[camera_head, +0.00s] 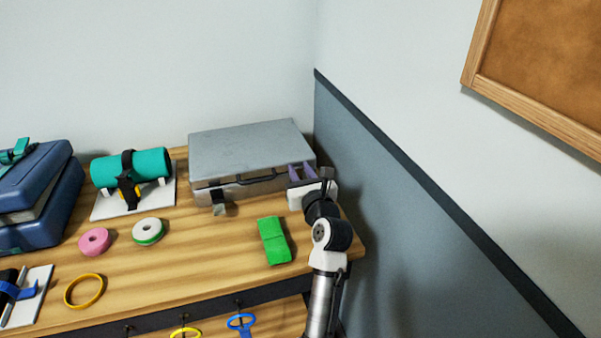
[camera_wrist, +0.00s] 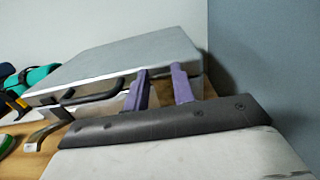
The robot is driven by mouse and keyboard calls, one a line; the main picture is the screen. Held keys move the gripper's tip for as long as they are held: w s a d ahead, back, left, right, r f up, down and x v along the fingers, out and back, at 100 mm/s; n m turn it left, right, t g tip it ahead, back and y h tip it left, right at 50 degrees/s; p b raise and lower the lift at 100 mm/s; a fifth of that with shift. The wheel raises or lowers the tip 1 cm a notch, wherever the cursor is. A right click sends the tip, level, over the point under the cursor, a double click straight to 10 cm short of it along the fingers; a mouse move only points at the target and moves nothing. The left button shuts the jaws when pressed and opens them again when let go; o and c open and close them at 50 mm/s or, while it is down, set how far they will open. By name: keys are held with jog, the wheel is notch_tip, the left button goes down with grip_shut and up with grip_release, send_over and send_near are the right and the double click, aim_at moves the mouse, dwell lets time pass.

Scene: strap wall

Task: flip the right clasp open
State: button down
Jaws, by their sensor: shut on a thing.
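A grey metal case (camera_head: 245,147) lies lid down at the back right of the workbench, with a dark handle (camera_head: 250,185) on its front. The case also shows in the wrist view (camera_wrist: 125,58). The left clasp (camera_head: 219,209) sticks out from the front, swung away from the case; it shows in the wrist view too (camera_wrist: 47,135). My gripper (camera_head: 302,171), with purple fingers, is at the right end of the case front. Its fingers (camera_wrist: 160,78) are shut on the right clasp, which they and the gripper body mostly hide.
A green block (camera_head: 273,240) lies on the bench (camera_head: 200,255) in front of the case. A teal roll (camera_head: 131,167) on a stand and a blue toolbox (camera_head: 40,200) are to the left. Tape rolls (camera_head: 149,231) lie nearer. A wall (camera_head: 390,210) rises close on the right.

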aim_at(298, 171)
jog(key=shift+s+d+f+t+b, duration=0.1)
jog(key=shift+s+f+t+b, duration=0.4)
jog(key=shift+b, duration=0.6)
jog(key=shift+s+d+r+p, duration=0.1)
jog(key=shift+s+r+p, duration=0.1)
jog(key=shift+p, duration=0.7)
jog(key=shift+s+d+f+p, duration=0.15)
jog(key=shift+s+f+p, duration=0.25)
jog(key=shift+s+f, duration=0.1)
jog(key=shift+f, duration=0.3)
jog(key=c, duration=1.2)
grip_release()
jog(key=shift+o, duration=0.2)
jog(key=shift+r, duration=0.1)
jog(key=b+v, duration=0.3)
jog(key=v, duration=1)
jog(key=shift+s+d+f, duration=0.2)
jog(key=shift+s, duration=0.1)
